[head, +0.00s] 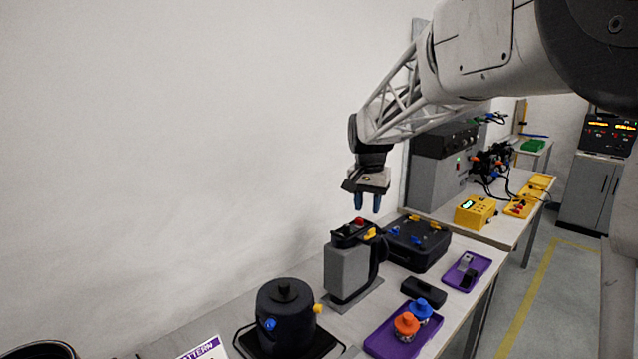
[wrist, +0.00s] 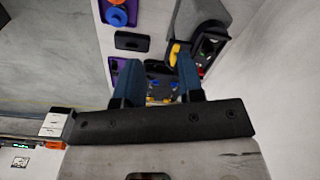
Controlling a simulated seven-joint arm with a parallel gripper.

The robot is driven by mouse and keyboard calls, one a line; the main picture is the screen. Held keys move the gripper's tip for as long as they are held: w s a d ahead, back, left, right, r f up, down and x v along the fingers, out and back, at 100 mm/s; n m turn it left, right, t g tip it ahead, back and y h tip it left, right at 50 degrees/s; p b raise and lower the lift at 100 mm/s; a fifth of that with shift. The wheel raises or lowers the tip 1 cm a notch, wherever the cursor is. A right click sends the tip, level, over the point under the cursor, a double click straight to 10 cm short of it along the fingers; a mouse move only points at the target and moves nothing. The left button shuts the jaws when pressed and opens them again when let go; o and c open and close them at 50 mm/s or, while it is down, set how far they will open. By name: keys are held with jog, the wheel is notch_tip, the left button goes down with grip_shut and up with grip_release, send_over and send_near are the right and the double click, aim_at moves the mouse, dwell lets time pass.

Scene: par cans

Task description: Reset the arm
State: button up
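My gripper (head: 367,203) hangs from my arm with its two blue fingers pointing down, above the bench near the grey device with a black top (head: 349,268). In the wrist view my gripper (wrist: 159,80) shows its fingers apart with nothing between them, so it is open and empty. Between and beyond the fingers, the wrist view shows the black case (wrist: 155,68) and, to the right, the yellow part of the device (wrist: 174,53). The fingers look clear of everything below.
A black lidded pot (head: 287,315) stands at the front. A purple tray (head: 380,345) holds an orange and a blue piece. A black case (head: 418,242), a second purple tray (head: 484,262) and a yellow meter (head: 474,212) stand further back. A plain wall lies left.

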jog(key=s+d+r+n+t, duration=0.1)
jog(key=s+d, duration=0.1)
jog(key=s, duration=0.9)
jog(key=s+d+n, duration=0.1)
jog(key=s+d, duration=0.1)
jog(key=s, duration=0.8)
jog(key=s+d+f+n, duration=0.1)
jog(key=s+f, duration=0.3)
jog(key=s, duration=0.7)
jog(key=s+d+f+n+t, duration=0.1)
jog(key=s+f, duration=0.3)
jog(key=s, duration=0.6)
jog(key=shift+s+d+n, duration=0.2)
jog(key=shift+s+n, duration=0.1)
jog(key=shift+s, duration=0.05)
